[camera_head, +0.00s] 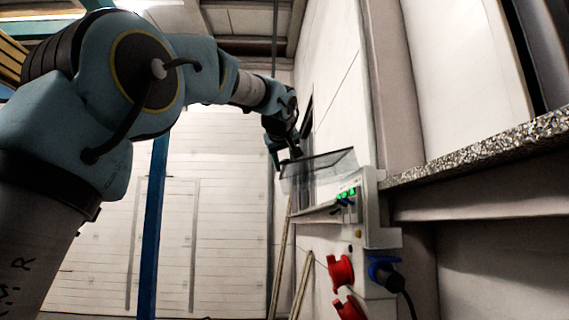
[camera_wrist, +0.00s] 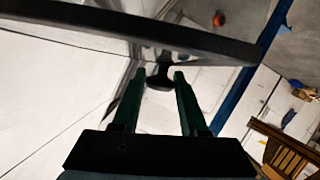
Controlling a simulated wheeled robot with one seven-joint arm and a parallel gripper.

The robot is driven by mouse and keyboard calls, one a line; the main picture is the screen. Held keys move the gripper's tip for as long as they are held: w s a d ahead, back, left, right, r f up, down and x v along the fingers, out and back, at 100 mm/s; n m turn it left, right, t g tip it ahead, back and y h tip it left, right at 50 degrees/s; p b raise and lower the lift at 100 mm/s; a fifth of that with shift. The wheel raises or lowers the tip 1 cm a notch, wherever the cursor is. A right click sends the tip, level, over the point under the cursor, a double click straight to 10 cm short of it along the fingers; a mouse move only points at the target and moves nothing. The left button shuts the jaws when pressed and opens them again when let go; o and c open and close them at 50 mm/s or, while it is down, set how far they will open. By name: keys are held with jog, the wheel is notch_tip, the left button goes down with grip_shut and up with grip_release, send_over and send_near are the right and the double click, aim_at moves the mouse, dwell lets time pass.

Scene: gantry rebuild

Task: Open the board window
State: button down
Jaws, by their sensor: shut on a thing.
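The board (camera_head: 370,210) is a pale grey box on the wall, with sockets on its side. Its window (camera_head: 322,172), a smoky see-through flap, stands raised, sticking out to the left above a row of switches with green lights (camera_head: 347,193). My gripper (camera_head: 291,152) is at the upper left edge of the window. In the wrist view my gripper (camera_wrist: 160,74) has its two green fingers on either side of a small dark tab (camera_wrist: 159,78), shut on it. A dark bar (camera_wrist: 130,30), seemingly the window's edge, crosses above the fingers. The exact contact is partly hidden.
Red sockets (camera_head: 341,272) and a blue plug (camera_head: 385,272) with a black cable stick out below the board. A speckled ledge (camera_head: 480,150) is at the right. Wooden poles (camera_head: 282,260) lean on the wall. A blue post (camera_head: 153,230) stands at the left.

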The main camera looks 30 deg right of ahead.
jog(key=shift+c, duration=2.2)
grip_release()
jog(key=shift+d, duration=0.1)
jog(key=b+v, duration=0.4)
jog(key=v, duration=0.7)
